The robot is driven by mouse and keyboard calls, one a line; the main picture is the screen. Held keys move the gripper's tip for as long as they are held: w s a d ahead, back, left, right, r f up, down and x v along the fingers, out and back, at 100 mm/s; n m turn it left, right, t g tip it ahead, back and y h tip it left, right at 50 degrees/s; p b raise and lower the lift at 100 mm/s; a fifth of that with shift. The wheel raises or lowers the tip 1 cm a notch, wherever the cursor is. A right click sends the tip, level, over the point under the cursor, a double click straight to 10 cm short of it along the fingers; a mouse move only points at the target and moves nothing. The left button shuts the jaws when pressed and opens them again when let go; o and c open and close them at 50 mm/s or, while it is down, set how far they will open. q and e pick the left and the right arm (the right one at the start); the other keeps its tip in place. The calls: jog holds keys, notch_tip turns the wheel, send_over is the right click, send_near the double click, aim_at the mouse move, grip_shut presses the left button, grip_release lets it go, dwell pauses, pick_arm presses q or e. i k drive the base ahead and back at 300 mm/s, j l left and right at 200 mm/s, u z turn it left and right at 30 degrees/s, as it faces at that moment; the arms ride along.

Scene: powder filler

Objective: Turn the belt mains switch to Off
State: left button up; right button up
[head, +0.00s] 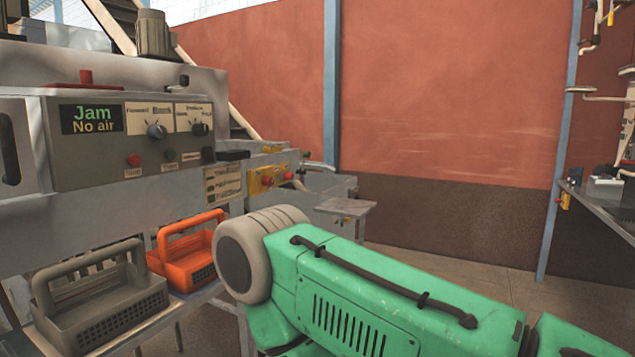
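The machine's grey control panel (130,142) is at the left, with a display (91,119) reading "Jam" and "No air". It has two dark rotary knobs, a left one (156,130) and a right one (200,129), and several small buttons below. Their labels are too small to read. A yellow box with red controls (267,179) sits further along the machine. I cannot tell which control is the belt mains switch. My green arm reaches in from the lower right and ends in a pale round joint in front of the machine. Neither gripper is in view.
A grey basket (105,315) and an orange basket (190,262) stand on a low shelf below the panel. A small table (346,206) is behind my arm. A bench with equipment (607,205) is at the far right. Open floor lies before the red wall.

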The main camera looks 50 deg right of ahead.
aim_at(267, 181)
jog(key=z, duration=1.2)
jog(key=i+l+z, duration=0.55)
jog(key=i, duration=0.3)
jog(key=i+l+z, duration=0.1)
jog(key=i, duration=0.85)
jog(key=i+l+z, duration=0.1)
jog(key=i+l, duration=0.15)
jog(key=i, duration=0.7)
